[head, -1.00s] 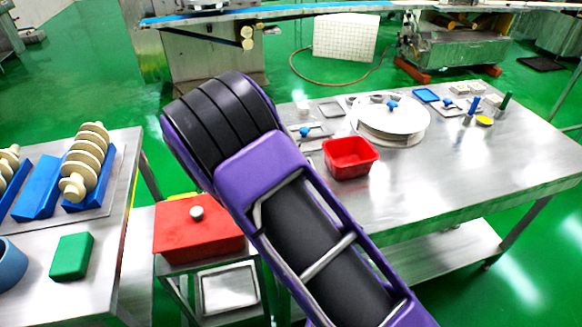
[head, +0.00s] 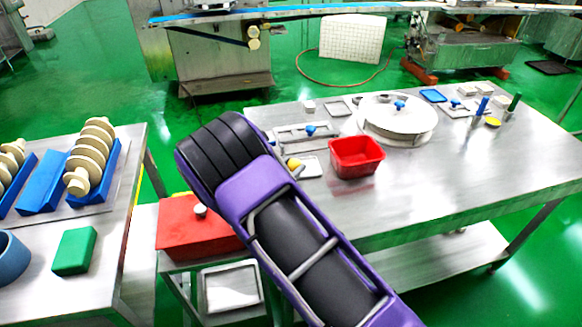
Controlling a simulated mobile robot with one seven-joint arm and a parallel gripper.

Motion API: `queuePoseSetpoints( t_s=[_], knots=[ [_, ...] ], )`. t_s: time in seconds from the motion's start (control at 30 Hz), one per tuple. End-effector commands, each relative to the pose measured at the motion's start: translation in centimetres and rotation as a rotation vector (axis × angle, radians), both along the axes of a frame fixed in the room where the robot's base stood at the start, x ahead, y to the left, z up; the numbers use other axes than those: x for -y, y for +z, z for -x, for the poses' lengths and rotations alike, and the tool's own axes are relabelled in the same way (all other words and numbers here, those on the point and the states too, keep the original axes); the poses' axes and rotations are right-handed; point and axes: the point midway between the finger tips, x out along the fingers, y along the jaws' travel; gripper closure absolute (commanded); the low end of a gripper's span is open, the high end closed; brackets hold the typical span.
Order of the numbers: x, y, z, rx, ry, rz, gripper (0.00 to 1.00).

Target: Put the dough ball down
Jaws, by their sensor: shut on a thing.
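My arm (head: 285,225), purple and black, reaches up across the middle of the head view. Its gripper does not show; the arm hides it, so I cannot see its fingers or what is between them. A small yellow rounded thing (head: 293,163) shows just right of the arm, at a small light tray (head: 311,167) on the steel table. I cannot tell whether it is the dough ball, or whether it touches the tray. No other dough ball can be made out.
The steel table (head: 470,180) holds a red open bin (head: 357,157), a round white disc with a blue knob (head: 398,118) and several small parts. A red lidded box (head: 190,228) stands below left. The left table holds a green block (head: 74,251). Free room lies on the steel table's right.

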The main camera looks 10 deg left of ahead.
Motion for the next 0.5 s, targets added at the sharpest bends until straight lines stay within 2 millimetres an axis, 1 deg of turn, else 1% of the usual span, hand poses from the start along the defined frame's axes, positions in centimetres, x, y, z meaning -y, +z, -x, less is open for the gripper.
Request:
queuePoseSetpoints(
  t_s=[0.03, 0.23, 0.37, 0.4, 0.47, 0.5],
  knots=[
    [0.0, -0.4, 0.0, -0.002, 0.0, -0.001, 1.0],
    [0.0, -1.3, 0.1, -0.006, 0.001, -0.001, 1.0],
    [0.0, -1.5, 0.2, -0.011, 0.001, -0.002, 1.0],
    [0.1, -1.6, 0.2, -0.013, 0.002, -0.001, 0.42],
    [0.1, -1.7, 0.2, -0.013, 0.002, -0.001, 0.32],
    [0.1, -1.7, 0.2, -0.015, 0.001, -0.001, 0.24]
  ],
)
